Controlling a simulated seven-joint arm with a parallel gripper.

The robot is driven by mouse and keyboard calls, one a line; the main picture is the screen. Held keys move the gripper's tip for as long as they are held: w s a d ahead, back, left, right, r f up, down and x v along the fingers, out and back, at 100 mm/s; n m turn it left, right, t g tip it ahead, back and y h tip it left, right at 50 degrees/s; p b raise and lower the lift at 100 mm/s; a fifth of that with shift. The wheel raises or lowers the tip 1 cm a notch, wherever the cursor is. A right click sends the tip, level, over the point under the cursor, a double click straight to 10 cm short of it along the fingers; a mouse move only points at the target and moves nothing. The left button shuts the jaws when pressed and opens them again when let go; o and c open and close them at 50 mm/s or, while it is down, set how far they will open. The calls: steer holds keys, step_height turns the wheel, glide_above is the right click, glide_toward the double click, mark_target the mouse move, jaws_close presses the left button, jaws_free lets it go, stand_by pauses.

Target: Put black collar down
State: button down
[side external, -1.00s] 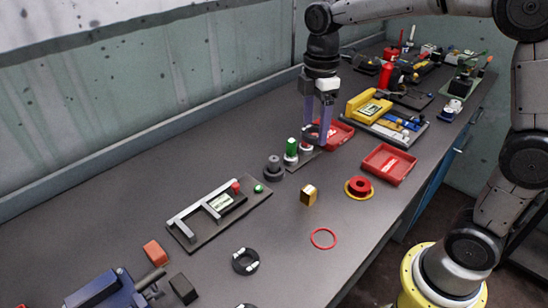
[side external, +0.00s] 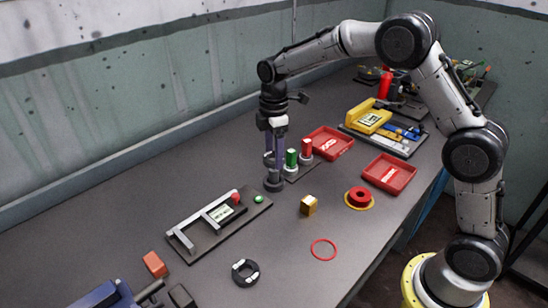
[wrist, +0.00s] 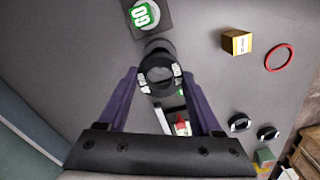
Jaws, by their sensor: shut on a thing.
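My gripper (side external: 274,162) points down, with its fingers shut on a black collar with white marks. In the wrist view the black collar (wrist: 158,75) sits between the fingertips. In the side view, the gripper and collar are over a dark stepped post (side external: 273,184) standing on the bench. The post also shows just behind the collar in the wrist view (wrist: 156,46). The collar looks roughly level and above the post's base. Whether it is around the post's top or just over it is not clear.
A green-topped post (side external: 291,158) and red-topped post (side external: 306,149) stand close right. A fixture with a grey handle (side external: 205,226) lies left. A brass block (side external: 308,205), a red ring (side external: 323,250) and another black collar (side external: 245,271) lie in front, with bare bench between.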

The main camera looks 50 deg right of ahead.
steer(key=shift+f, duration=0.8)
steer(key=shift+f, duration=0.4)
steer(key=shift+f, duration=0.2)
steer(key=shift+c, duration=0.3)
jaws_free()
